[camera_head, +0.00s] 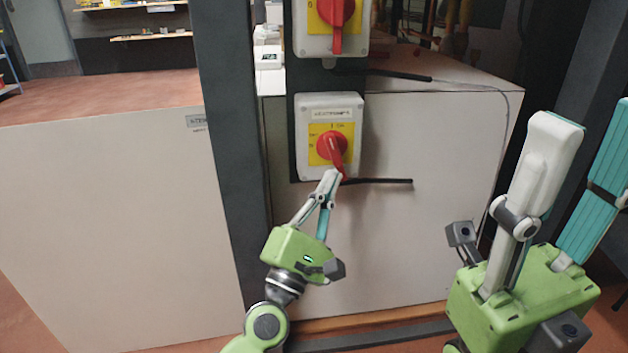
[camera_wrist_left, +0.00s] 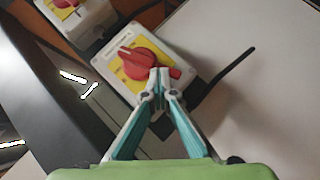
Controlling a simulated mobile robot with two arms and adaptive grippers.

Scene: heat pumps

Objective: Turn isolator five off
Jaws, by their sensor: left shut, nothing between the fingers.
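The lower isolator (camera_head: 312,165) is a white box with a yellow plate and a red rotary handle (camera_head: 331,147). The handle's grip points down and slightly right. The label above it is too small to read surely. My left gripper (camera_head: 331,174) is shut and empty, its tips at the lower end of the handle. In the left wrist view, the closed tips (camera_wrist_left: 159,72) overlap the red handle (camera_wrist_left: 136,64); I cannot tell whether they touch it. My right gripper (camera_head: 590,112) is open and empty at the right, its fingers wide apart.
Another isolator (camera_head: 312,43) with a red handle is mounted above; it also shows in the left wrist view (camera_wrist_left: 88,18). Black cables (camera_head: 385,181) run right from the boxes. A dark post (camera_head: 233,150) stands left of them. A pale panel (camera_head: 430,150) lies behind.

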